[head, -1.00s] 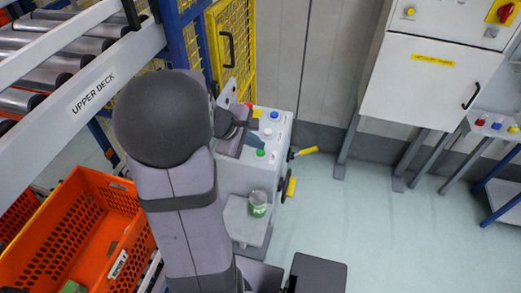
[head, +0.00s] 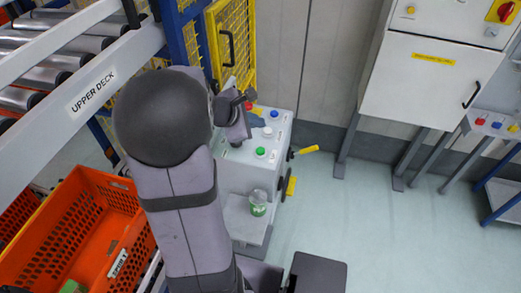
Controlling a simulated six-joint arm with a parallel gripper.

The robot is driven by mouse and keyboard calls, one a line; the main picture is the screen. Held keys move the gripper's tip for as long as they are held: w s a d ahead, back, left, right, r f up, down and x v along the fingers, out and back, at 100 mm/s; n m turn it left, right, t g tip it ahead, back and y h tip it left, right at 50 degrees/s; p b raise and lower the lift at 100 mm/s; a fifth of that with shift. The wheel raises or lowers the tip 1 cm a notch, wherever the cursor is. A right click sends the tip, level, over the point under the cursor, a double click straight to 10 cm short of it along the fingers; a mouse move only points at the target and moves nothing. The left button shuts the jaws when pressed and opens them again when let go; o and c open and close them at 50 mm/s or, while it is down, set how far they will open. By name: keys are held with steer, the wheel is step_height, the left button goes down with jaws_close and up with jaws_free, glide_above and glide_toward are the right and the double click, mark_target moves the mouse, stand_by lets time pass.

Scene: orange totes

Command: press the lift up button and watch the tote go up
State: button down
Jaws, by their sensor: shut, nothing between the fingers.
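The grey control box (head: 252,174) stands right of my arm. The button labels are too small to read. My gripper (head: 247,96) is shut and empty, over the back left of the box top, apart from the green, blue and white buttons. My arm hides part of the box's left side. An orange tote (head: 112,228) with a white label sits at lower left, below the upper deck.
The upper deck (head: 100,82) of rollers runs across the upper left. A yellow mesh gate (head: 232,45) stands behind the box. A green-labelled cup (head: 258,203) stands on a low shelf. A white cabinet (head: 425,85) stands right. The floor (head: 345,220) between is clear.

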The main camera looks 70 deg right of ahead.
mark_target(258, 152)
steer(key=shift+f+b, duration=3.85)
steer(key=shift+f, duration=0.5)
steer(key=shift+f, duration=0.2)
steer(key=shift+f+b, duration=0.25)
steer(key=shift+b, duration=0.3)
